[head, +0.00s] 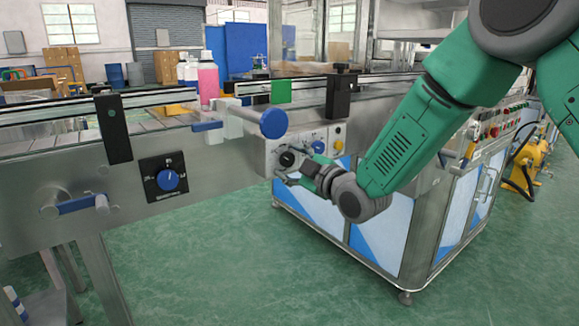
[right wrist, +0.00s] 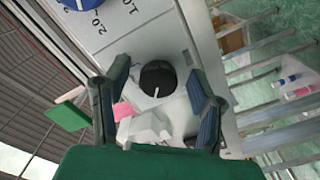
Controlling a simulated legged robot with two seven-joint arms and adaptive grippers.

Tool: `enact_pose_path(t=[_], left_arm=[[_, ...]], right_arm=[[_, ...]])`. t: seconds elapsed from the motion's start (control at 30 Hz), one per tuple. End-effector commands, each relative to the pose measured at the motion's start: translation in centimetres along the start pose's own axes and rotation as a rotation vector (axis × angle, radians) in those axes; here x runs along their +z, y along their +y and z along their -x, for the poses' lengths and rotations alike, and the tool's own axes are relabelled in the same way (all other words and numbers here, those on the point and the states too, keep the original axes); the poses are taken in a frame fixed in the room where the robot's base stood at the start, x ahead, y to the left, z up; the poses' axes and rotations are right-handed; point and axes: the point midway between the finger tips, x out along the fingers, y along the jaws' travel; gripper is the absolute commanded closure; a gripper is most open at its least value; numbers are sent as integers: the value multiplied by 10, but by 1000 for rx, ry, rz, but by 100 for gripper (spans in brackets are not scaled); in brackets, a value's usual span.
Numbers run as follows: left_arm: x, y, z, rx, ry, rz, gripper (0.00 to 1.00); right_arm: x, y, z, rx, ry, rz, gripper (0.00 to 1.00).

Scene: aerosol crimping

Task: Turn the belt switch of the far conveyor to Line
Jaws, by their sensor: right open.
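A black rotary switch (head: 287,158) with a white pointer line sits on the light control panel (head: 271,149) of the far conveyor. My right gripper (head: 296,171) is right in front of that panel, close to the switch. In the right wrist view, the black switch (right wrist: 157,78) shows between the two open fingers, with visible gaps on both sides. Its pointer line points toward the bottom of that view. The labels around it are not readable. My left gripper is not in view.
A blue dial (head: 318,146) and a yellow button (head: 338,145) sit beside the switch. The near conveyor has its own blue knob (head: 168,179) on a black plate. A blue-ended rod (head: 273,123) sticks out above the panel. A pink bottle (head: 208,78) stands on the belt.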

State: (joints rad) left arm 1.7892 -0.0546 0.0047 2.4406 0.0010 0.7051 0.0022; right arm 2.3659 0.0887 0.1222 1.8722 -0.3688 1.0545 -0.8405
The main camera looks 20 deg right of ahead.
Motion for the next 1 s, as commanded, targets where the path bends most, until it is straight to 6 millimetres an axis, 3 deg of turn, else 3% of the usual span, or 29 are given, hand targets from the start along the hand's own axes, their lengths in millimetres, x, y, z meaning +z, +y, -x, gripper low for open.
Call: enact_pose_path(t=[0.3, 0.33, 0.47, 1.0], left_arm=[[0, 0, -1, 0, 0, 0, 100], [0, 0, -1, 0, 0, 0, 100], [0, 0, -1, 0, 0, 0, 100], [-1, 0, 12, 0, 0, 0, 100]], right_arm=[[0, 0, -4, 0, 0, 0, 49], [0, 0, -4, 0, 0, 0, 52], [0, 0, -4, 0, 0, 0, 98], [0, -1, -3, -5, -2, -116, 99]])
